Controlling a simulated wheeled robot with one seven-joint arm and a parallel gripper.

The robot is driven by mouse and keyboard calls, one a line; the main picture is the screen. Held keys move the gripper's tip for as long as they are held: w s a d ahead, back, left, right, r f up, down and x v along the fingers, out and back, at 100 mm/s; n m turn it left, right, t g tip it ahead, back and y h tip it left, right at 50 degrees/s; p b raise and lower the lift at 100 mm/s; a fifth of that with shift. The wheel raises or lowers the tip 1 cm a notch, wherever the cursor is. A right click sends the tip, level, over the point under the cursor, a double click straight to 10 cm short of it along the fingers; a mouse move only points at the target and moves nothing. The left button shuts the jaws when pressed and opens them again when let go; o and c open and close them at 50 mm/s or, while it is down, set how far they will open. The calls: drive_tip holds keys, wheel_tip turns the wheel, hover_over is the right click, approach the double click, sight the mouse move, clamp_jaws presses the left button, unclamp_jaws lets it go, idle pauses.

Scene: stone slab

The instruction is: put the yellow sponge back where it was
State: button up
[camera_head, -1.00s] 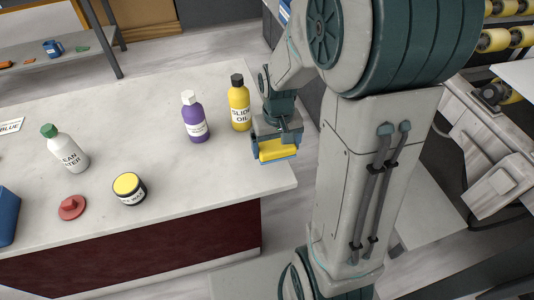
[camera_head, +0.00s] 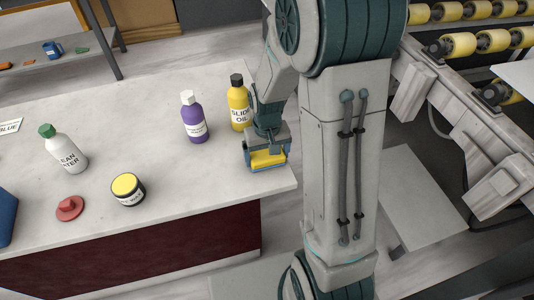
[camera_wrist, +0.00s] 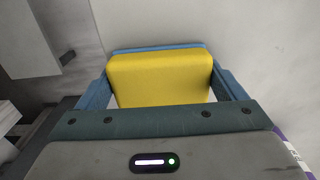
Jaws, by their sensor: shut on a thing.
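The yellow sponge (camera_head: 268,158) is between the fingers of my gripper (camera_head: 266,163) at the right end of the stone slab (camera_head: 190,215). In the wrist view the sponge (camera_wrist: 162,82) is a yellow block with a blue layer along its far edge. The fingers of my gripper (camera_wrist: 160,88) are shut on it, one at each side. The sponge is low over the slab near its right edge. I cannot tell whether it touches the surface.
A yellow bottle (camera_head: 239,103) and a purple bottle (camera_head: 193,120) stand close behind and left of my gripper. A white bottle (camera_head: 65,150), a yellow-lidded jar (camera_head: 128,190) and a red object (camera_head: 69,208) are farther left. The slab's front middle is clear.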

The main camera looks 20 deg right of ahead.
sight(267, 154)
drive_tip(key=o, duration=0.8)
drive_tip(key=shift+c, duration=0.2)
wheel_tip(267, 154, up, 11)
drive_tip(key=p, duration=0.2)
drive_tip(key=s+r+t, duration=0.1)
drive_tip(key=s+r, duration=0.2)
drive_tip(key=s, duration=0.3)
drive_tip(key=s+r+t, duration=0.1)
drive_tip(key=s+r, duration=0.2)
drive_tip(key=s, duration=0.4)
drive_tip(key=shift+s+a+r, duration=0.2)
drive_tip(key=shift+s+r, duration=0.1)
drive_tip(key=shift+r, duration=0.05)
